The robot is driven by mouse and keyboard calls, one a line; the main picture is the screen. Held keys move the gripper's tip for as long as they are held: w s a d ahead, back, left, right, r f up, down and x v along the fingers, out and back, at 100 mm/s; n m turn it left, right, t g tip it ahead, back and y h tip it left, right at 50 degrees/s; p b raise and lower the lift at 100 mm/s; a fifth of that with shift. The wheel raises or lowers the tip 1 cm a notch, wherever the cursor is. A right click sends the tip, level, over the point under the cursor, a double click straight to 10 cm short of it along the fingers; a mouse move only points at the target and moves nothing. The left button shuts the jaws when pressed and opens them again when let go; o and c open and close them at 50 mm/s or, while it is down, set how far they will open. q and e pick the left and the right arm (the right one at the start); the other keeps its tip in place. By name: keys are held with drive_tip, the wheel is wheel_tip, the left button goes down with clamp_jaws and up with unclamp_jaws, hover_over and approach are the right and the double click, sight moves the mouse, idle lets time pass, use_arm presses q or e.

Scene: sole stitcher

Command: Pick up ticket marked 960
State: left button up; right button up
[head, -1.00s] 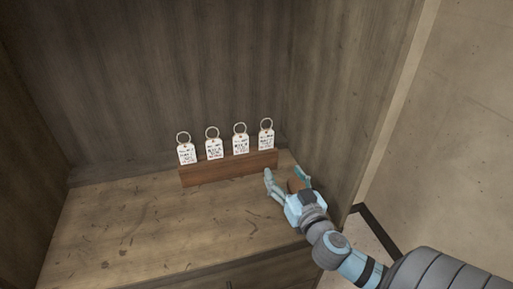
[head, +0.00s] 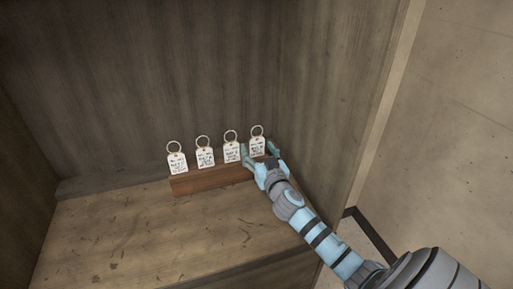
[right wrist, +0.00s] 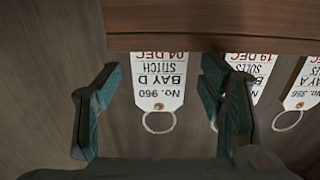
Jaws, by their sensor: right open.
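The ticket marked 960 (right wrist: 160,80) is a white tag with a ring, seen upside down in the right wrist view, reading "BAY D", "STITCH", "04 DEC". In the head view it is the rightmost tag (head: 257,145), standing in a wooden holder (head: 205,181). My right gripper (head: 259,150) is open at this tag. In the right wrist view its two fingers (right wrist: 161,78) stand on either side of the tag, with gaps on both sides. The tag's lower end is hidden by the holder. My left gripper is not in view.
A neighbouring tag (right wrist: 245,68) is close behind the right-hand finger in the right wrist view, and a tag marked 356 (right wrist: 302,85) stands beyond it. The cabinet's right wall (head: 335,110) is close to my right gripper. The shelf front (head: 140,235) is clear.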

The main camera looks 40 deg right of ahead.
drive_tip(key=shift+s, duration=0.1)
drive_tip(key=c, duration=0.9)
drive_tip(key=shift+r, duration=0.1)
drive_tip(key=shift+c, duration=0.2)
